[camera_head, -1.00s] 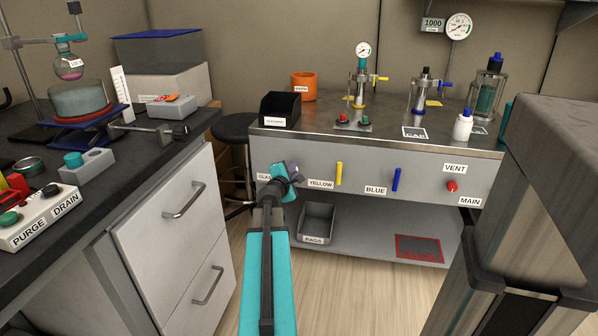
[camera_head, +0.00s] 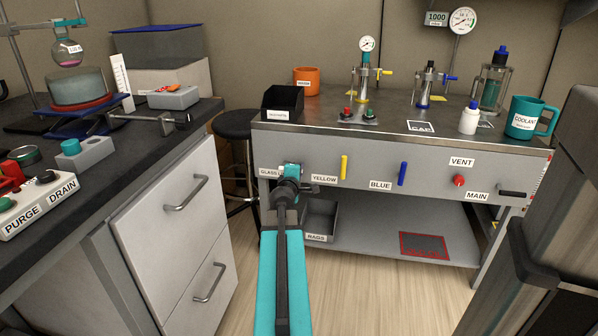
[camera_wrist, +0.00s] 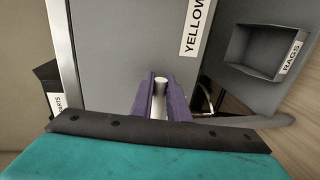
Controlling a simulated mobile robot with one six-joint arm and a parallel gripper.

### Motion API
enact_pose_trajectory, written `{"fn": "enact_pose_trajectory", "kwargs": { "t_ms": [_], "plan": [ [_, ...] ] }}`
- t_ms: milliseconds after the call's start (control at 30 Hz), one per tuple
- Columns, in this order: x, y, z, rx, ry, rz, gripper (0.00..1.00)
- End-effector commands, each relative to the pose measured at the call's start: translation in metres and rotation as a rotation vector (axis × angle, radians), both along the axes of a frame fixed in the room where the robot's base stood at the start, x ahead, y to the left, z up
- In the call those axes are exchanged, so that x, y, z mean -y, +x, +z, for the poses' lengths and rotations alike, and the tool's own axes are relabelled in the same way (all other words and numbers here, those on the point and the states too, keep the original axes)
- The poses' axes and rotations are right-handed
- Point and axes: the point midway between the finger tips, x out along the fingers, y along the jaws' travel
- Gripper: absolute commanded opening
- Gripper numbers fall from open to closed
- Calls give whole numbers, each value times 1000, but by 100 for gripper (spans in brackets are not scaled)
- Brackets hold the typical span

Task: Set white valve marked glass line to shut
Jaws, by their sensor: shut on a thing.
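The white valve handle (camera_wrist: 160,86) shows as a pale rod between the two purple fingers of my gripper (camera_wrist: 161,105) in the wrist view. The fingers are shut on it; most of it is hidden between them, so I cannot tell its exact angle. In the head view my gripper (camera_head: 292,178) is at the grey front panel (camera_head: 430,178), just right of the GLASS label (camera_head: 268,172). There the gripper covers the valve.
The yellow handle (camera_head: 344,167) and blue handle (camera_head: 402,174) stand upright to the right on the panel. A red knob (camera_head: 459,181) is farther right. The RAGS bin (camera_head: 320,220) sits below on the shelf. The drawer cabinet (camera_head: 175,220) is close on the left.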

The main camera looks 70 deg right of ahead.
Motion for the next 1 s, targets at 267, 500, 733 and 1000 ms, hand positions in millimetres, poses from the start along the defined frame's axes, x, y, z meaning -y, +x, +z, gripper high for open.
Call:
{"fn": "enact_pose_trajectory", "kwargs": {
  "t_ms": [267, 500, 733, 1000],
  "plan": [
    [3, 0, 2, 1, -3, -1, 33],
    [0, 2, 1, -1, -1, 1, 33],
    [-5, 2, 1, -1, 0, 2, 33],
    [-23, 2, 5, 0, -1, 4, 33]
  ]
}}
